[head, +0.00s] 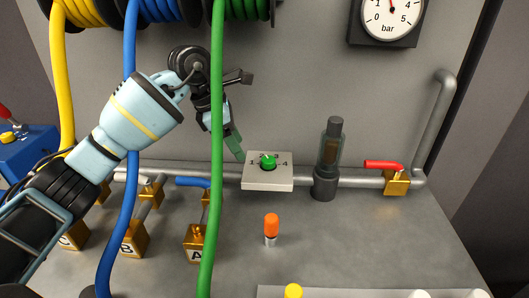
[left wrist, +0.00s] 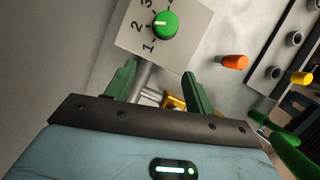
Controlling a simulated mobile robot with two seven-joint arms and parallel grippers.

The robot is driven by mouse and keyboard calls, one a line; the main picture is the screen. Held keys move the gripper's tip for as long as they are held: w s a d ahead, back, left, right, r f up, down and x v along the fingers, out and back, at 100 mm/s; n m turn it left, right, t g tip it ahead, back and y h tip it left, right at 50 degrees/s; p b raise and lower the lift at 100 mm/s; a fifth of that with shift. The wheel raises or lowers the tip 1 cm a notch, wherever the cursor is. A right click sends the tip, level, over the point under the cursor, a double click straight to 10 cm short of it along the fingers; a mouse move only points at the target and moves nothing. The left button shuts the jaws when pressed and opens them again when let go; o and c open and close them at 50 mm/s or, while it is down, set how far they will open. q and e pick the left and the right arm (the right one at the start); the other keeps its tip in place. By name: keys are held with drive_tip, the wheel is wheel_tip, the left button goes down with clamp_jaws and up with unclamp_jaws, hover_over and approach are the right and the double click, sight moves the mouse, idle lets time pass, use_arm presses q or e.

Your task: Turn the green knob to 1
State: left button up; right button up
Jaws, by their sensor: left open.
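The green knob (head: 268,163) sits on a light grey box (head: 267,184) with the numbers 1 to 4 around it. In the left wrist view the knob (left wrist: 165,25) shows close up, and its white mark points to about 2. My left gripper (head: 238,150) is up and left of the box in the head view, apart from the knob. In the left wrist view its two green fingers (left wrist: 158,85) are spread with nothing between them, and the knob is beyond their tips. The green hose partly hides this gripper in the head view. My right gripper is not in view.
A green hose (head: 214,200) hangs in front of my left gripper. A glass cylinder (head: 330,150) stands right of the box, and a red-handled valve (head: 396,182) is farther right. An orange-capped piece (head: 270,228) stands in front. Brass valves (head: 196,243) line the left.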

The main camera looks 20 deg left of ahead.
use_arm(q)
hover_over(267, 159)
drive_tip(key=s+a, duration=0.1)
drive_tip(key=a, duration=0.1)
drive_tip(key=shift+d+r, duration=0.1)
drive_tip(key=x, duration=0.3)
drive_tip(key=shift+f, duration=0.4)
drive_tip(key=shift+w+d+f, duration=0.1)
drive_tip(key=shift+d+f, duration=0.05)
drive_tip(key=shift+f, duration=0.45)
drive_tip(key=shift+c, duration=0.3)
drive_tip(key=c, duration=0.9)
